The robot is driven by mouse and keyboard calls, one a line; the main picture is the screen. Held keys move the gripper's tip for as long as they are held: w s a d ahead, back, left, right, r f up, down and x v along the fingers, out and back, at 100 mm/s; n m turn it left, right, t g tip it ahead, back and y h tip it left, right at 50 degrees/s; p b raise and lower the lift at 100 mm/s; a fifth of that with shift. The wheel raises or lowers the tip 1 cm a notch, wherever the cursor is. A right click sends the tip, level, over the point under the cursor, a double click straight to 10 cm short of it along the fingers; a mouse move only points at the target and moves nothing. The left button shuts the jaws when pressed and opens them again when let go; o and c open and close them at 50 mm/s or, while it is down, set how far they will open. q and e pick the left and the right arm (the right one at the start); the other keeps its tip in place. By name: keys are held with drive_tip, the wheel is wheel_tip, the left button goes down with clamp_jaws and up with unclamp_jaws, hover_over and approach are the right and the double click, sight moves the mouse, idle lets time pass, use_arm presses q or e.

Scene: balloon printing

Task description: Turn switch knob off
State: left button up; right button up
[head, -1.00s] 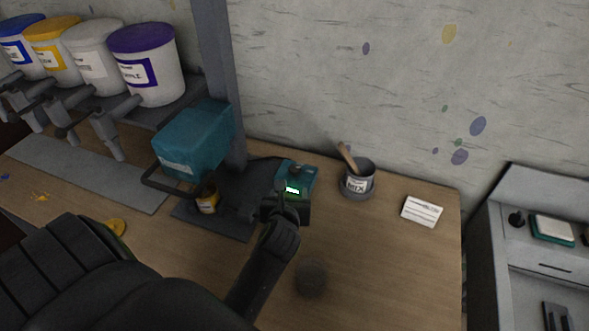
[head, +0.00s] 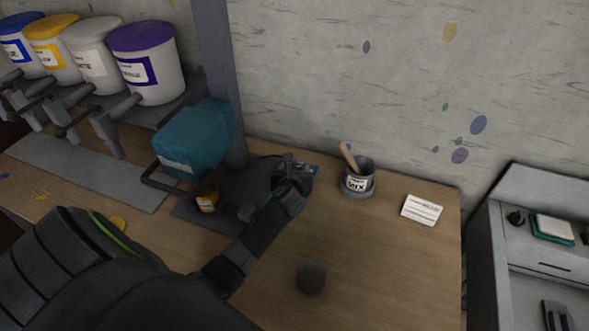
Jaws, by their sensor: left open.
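A small teal switch box (head: 313,169) stands on the wooden table near the wall, right of the teal machine. Only its right edge shows now. My left gripper (head: 292,172) is over the box and hides most of it, including its knob. The gripper is open; I cannot tell whether its fingers touch the knob. My right gripper is not in view.
A teal machine (head: 192,140) with a dark handle stands left of the box, a small yellow-labelled jar (head: 207,199) under it. A grey MIX cup (head: 358,180) with a wooden stick stands close on the right. A white card (head: 422,210) lies farther right.

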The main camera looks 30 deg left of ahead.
use_arm(q)
drive_tip(key=shift+w+a, duration=0.15)
drive_tip(key=shift+w, duration=0.05)
drive_tip(key=shift+c, duration=0.5)
drive_tip(key=shift+f, duration=0.1)
drive_tip(key=c, duration=0.9)
